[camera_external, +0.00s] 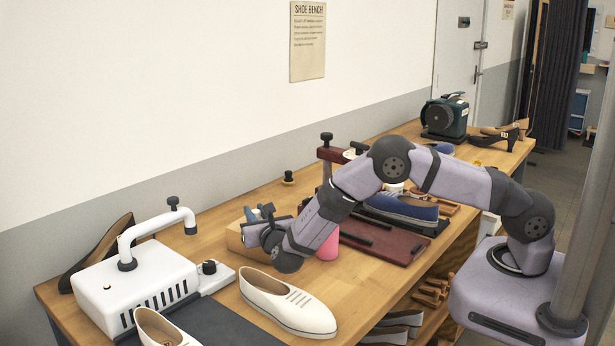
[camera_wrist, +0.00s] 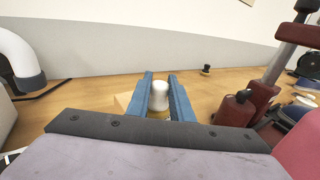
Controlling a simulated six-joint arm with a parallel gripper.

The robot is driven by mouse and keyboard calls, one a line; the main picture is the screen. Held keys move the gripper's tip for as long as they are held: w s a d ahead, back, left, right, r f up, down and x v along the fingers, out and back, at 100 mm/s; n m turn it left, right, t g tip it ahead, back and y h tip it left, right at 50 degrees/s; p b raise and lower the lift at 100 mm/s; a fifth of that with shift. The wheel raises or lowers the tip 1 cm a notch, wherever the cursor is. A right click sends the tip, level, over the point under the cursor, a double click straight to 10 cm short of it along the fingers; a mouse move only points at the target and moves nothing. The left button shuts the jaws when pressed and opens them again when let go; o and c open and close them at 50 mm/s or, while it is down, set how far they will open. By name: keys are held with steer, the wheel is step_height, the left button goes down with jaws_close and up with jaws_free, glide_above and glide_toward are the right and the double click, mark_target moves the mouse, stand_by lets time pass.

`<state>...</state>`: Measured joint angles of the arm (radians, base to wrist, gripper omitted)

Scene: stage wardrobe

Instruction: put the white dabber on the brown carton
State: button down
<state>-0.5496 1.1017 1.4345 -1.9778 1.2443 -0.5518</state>
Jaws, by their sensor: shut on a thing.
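The white dabber (camera_wrist: 159,95) stands upright between the two blue fingers of my gripper (camera_wrist: 160,100) in the wrist view. The fingers are shut on it. A bit of yellow shows below its white top. The arm hides part of the carton. I cannot tell whether the dabber touches the carton.
A white machine (camera_external: 145,283) stands left on the wooden bench, with a cream shoe (camera_external: 288,302) in front. A pink object (camera_external: 328,247) and a dark red press (camera_external: 385,240) are right of my gripper. A small dark knob-topped item (camera_external: 288,178) stands near the wall.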

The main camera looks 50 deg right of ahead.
steer(key=shift+f, duration=0.1)
steer(key=c, duration=1.6)
jaws_free()
steer(key=shift+o, duration=0.2)
steer(key=b+v, duration=0.4)
steer(key=v, duration=0.8)
